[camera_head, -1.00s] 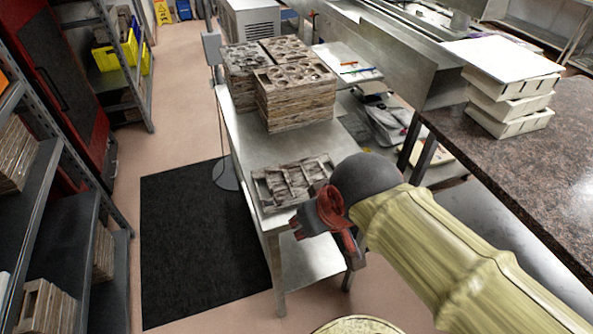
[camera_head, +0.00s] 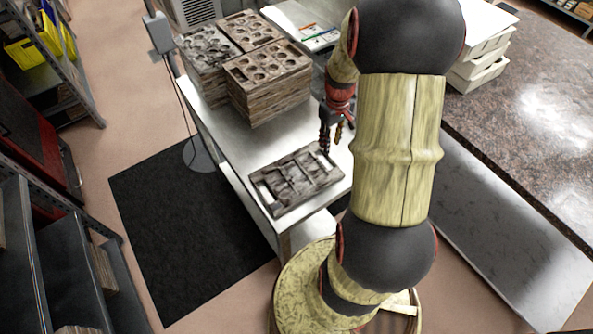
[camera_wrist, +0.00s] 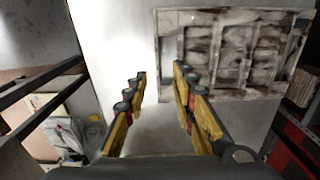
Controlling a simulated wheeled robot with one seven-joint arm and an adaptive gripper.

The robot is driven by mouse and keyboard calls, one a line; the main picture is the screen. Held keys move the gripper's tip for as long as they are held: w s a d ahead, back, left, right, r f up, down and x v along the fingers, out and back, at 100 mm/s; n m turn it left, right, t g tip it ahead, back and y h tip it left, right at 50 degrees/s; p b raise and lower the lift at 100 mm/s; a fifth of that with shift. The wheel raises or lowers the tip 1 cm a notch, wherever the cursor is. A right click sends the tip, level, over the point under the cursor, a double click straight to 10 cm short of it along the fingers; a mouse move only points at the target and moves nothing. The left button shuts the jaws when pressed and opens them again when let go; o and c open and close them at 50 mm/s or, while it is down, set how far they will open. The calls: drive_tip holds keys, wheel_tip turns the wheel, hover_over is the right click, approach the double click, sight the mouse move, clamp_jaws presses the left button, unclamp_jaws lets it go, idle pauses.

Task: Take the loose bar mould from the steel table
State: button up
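The loose bar mould (camera_head: 297,180) is a flat, worn grey-brown plate with bar-shaped hollows. It lies flat near the front end of the steel table (camera_head: 229,136). My gripper (camera_head: 331,137) points down just beyond the mould's far right corner in the head view, apart from it.
Stacks of moulds (camera_head: 268,80) stand behind on the same table. A grey stone counter (camera_head: 520,120) with stacked white trays (camera_head: 480,62) is at right. Shelving (camera_head: 60,255) is at left, with a black mat (camera_head: 190,225) on the floor. Bare steel lies between mould and stacks.

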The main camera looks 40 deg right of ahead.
sight(329, 156)
wheel_tip(329, 156, down, 2)
drive_tip(key=shift+s, duration=0.15)
drive_tip(key=f, duration=0.2)
drive_tip(key=f+b, duration=0.1)
drive_tip(key=f, duration=0.2)
drive_tip(key=shift+w+d+f, duration=0.2)
drive_tip(key=shift+d+f, duration=0.05)
drive_tip(key=shift+f, duration=0.15)
drive_tip(key=c, duration=0.4)
clamp_jaws()
drive_tip(key=shift+r, duration=0.1)
